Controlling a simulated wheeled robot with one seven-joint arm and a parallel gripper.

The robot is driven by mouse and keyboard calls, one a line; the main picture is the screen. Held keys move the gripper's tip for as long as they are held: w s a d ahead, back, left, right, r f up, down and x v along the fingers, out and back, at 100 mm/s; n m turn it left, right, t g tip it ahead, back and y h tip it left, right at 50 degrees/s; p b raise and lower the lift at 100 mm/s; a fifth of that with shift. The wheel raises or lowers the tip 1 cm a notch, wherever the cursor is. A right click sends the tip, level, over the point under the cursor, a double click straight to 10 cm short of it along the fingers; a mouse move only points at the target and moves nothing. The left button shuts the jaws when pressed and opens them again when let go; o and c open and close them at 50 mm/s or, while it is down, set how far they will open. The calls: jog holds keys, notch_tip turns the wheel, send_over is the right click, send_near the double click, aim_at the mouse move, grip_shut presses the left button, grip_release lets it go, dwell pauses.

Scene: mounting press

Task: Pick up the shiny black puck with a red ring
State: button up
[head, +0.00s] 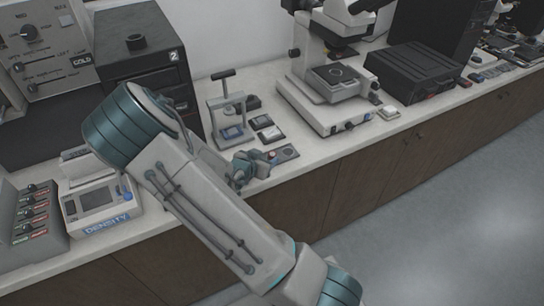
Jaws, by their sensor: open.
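My gripper (256,163) is at the end of my arm, low over the front edge of the bench, and is open. Beside its fingertips lies a flat grey plate (286,153) with a small red spot (272,154) near its left end. I cannot tell whether that spot belongs to the black puck with a red ring. I cannot make out the puck for certain; things here are small and partly hidden by my gripper. Behind the gripper stands a small press with a T-shaped handle (224,75).
Two small dark trays (271,133) lie right of the press. A microscope (318,113) stands farther right, with a black box (413,70) beyond it. A density meter (98,207) and a switch box (30,213) are at left. A black cabinet (140,70) marked 2 stands behind my arm.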

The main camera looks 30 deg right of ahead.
aim_at(273, 153)
jog(key=p+x, duration=0.1)
jog(key=x, duration=0.4)
jog(key=shift+s, duration=0.1)
jog(key=c, duration=1)
jog(key=shift+c, duration=0.3)
jog(key=shift+r, duration=0.1)
